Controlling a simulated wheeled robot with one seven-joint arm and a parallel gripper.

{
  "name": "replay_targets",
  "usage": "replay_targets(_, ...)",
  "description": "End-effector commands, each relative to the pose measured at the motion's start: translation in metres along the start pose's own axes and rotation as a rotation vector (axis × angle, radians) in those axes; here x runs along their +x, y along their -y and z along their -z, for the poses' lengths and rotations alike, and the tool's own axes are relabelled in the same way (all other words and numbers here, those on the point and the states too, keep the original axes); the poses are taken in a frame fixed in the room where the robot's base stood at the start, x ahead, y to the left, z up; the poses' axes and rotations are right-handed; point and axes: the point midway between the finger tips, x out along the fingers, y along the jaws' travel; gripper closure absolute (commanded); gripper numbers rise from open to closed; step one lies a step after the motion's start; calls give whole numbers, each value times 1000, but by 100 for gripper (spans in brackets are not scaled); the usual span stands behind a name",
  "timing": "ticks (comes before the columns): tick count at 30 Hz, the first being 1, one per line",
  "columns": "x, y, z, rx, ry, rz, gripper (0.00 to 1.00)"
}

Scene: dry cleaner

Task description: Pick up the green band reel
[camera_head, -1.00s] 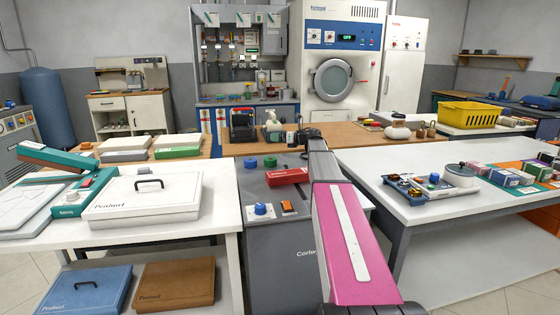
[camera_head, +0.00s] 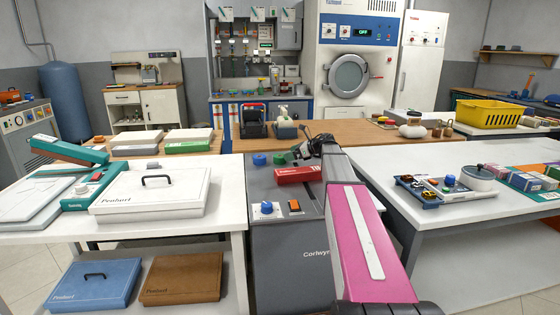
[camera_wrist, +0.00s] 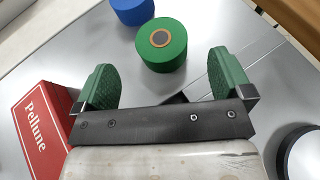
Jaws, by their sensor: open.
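The green band reel (camera_wrist: 162,48) sits on the grey machine top, just beyond my open fingers in the wrist view. It has a brown core in its top face. In the head view the green reel (camera_head: 280,158) is partly beside my gripper (camera_head: 303,153). In the wrist view my gripper (camera_wrist: 165,82) has two green-padded fingers spread apart with nothing between them. The reel is apart from both fingers, nearer the upper middle.
A blue reel (camera_wrist: 133,10) stands close behind the green one. A red box marked Pellune (camera_wrist: 42,128) stands beside the left finger. A dark round part (camera_wrist: 299,152) is at lower right. The grey machine top (camera_head: 262,186) has a blue knob and orange switch.

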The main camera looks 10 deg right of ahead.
Motion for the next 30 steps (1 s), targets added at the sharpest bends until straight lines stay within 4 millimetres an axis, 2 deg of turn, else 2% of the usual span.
replay_targets(9, 42, 2, -1, 1, 0, -1, 3)
replay_targets(17, 48, 1, -1, 1, 0, 0, 3)
replay_targets(18, 47, 1, -1, 1, 0, 0, 6)
replay_targets(23, 47, 1, -1, 1, 0, 0, 57)
replay_targets(30, 47, 1, -2, 1, 1, 0, 58)
